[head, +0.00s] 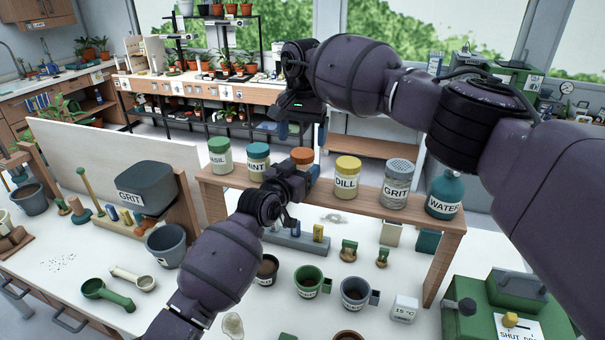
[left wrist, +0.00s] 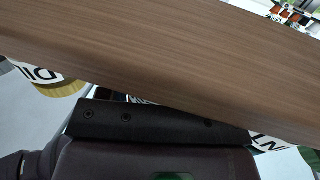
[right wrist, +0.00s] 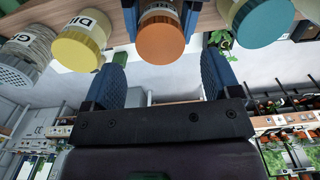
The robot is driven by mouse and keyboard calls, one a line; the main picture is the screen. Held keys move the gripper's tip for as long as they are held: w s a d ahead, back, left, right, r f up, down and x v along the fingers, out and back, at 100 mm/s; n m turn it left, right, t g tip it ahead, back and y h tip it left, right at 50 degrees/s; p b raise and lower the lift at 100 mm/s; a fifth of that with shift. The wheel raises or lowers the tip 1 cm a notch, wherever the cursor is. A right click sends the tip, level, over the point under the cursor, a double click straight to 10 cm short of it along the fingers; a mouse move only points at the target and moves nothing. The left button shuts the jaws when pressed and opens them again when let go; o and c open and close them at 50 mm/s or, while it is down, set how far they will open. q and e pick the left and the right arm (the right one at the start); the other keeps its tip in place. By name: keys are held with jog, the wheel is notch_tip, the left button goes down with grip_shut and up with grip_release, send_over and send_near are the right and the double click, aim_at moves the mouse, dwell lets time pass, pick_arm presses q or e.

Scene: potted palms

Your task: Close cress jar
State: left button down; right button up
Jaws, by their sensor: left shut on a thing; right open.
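The cress jar, with an orange lid (head: 302,156), stands on the raised wooden shelf between the mint and dill jars. My left gripper (head: 290,178) is shut on its body from the front and hides most of it and its label. My right gripper (head: 301,132) is open above the orange lid, fingers pointing down. In the right wrist view, the orange lid (right wrist: 160,42) lies between the spread fingers of the right gripper (right wrist: 160,80), apart from both. The lid sits over the jar's mouth; I cannot tell how tightly. In the left wrist view the shelf board hides the jar.
On the shelf (head: 415,215) stand a green-lidded basil jar (head: 220,156), mint jar (head: 258,162), yellow-lidded dill jar (head: 347,178), grit shaker (head: 396,185) and teal water bottle (head: 445,194). Neighbouring jars are close. Pots and scoops occupy the white bench below.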

aim_at(302, 153)
jog(key=shift+f, duration=2.1)
jog(key=shift+c, duration=0.3)
jog(key=c, duration=0.9)
jog(key=m, duration=1)
jog(key=o, duration=1)
jog(key=shift+r, duration=0.1)
